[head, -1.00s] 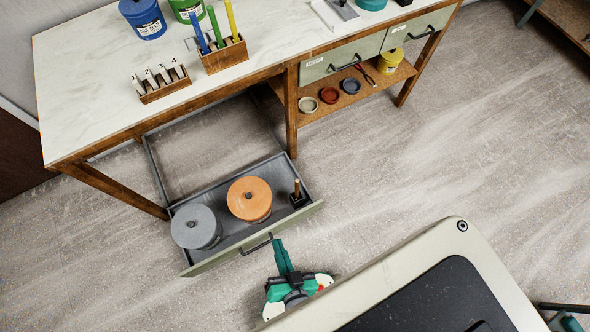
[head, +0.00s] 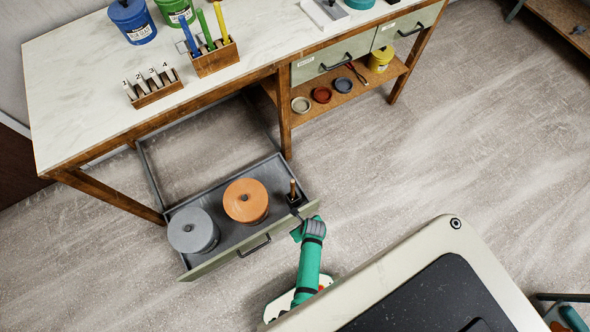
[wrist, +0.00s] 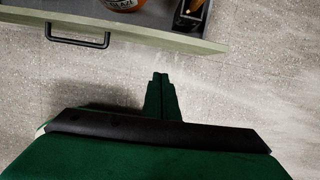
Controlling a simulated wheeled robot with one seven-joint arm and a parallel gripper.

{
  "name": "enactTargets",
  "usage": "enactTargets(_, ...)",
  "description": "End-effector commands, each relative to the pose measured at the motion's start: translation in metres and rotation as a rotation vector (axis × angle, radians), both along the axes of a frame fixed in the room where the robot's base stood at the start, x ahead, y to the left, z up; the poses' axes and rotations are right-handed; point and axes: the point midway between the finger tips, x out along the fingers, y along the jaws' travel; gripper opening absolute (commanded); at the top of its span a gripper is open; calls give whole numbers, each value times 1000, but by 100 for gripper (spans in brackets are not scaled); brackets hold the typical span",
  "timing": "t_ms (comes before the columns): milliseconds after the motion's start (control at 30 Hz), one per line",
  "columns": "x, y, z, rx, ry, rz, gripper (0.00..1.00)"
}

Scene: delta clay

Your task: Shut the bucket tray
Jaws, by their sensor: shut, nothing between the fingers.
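The bucket tray (head: 228,237) is a grey drawer pulled out under the left part of the workbench, with a pale green front (head: 215,261) and a dark bar handle (head: 254,246). It holds a grey lidded bucket (head: 193,232), an orange lidded bucket (head: 246,201) and a small dark block with a wooden peg (head: 293,193). In the wrist view, my gripper (wrist: 160,76) is shut and empty, just short of the tray front (wrist: 150,37) and right of its handle (wrist: 78,41). In the head view, my green arm ends near the front's right end; the fingers are hard to make out.
The workbench (head: 85,75) has wooden legs on either side of the tray. Two closed green drawers (head: 330,66) and a shelf with small bowls (head: 321,95) and a yellow pot (head: 380,60) are to the right. The floor in front is clear.

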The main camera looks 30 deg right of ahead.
Motion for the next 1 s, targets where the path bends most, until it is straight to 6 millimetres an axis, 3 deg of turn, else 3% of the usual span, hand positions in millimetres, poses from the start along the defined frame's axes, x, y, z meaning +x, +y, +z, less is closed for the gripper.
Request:
enactTargets(267, 5, -3, -18, 23, 11, -42, 0)
enactTargets(1000, 26, -3, -100, 20, 9, -38, 0)
